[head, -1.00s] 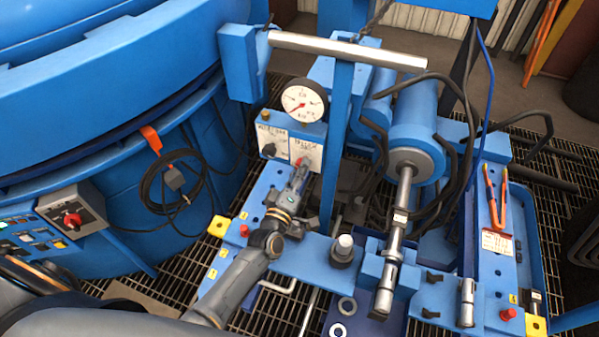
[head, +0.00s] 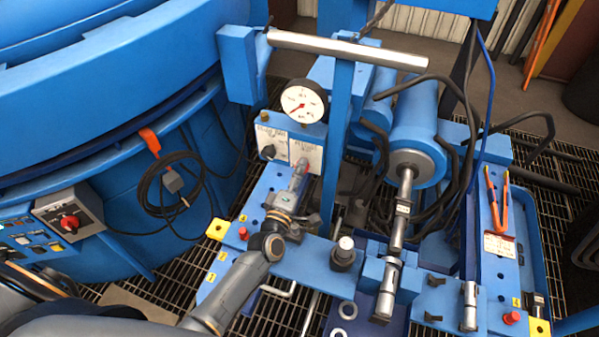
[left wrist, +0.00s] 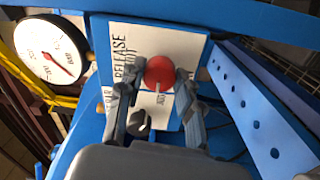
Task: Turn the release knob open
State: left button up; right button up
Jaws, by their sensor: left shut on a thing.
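The release knob (left wrist: 159,70) is round and red, with a pale pointer line that runs downward in the left wrist view. It sits on a white plate (left wrist: 117,37) lettered RELEASE. My left gripper (left wrist: 157,82) has one finger on each side of the knob and is shut on it. In the head view my left gripper (head: 300,172) reaches up to the right-hand white plate (head: 308,152) and hides the knob. My right gripper is not in view.
A dial gauge (head: 303,102) stands just above the plates. A black knob (head: 268,151) is on the neighbouring plate. A blue upright post (head: 338,145) stands close to the right of my gripper. A steel rod and blue cylinder (head: 412,130) lie further right.

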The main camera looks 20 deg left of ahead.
pick_arm(q)
jog(key=o, duration=1.2)
jog(key=shift+c, duration=0.2)
jog(key=shift+s, duration=0.1)
jog(key=s, duration=1.1)
jog(key=shift+s+a+f, duration=0.25)
jog(key=shift+s, duration=0.15)
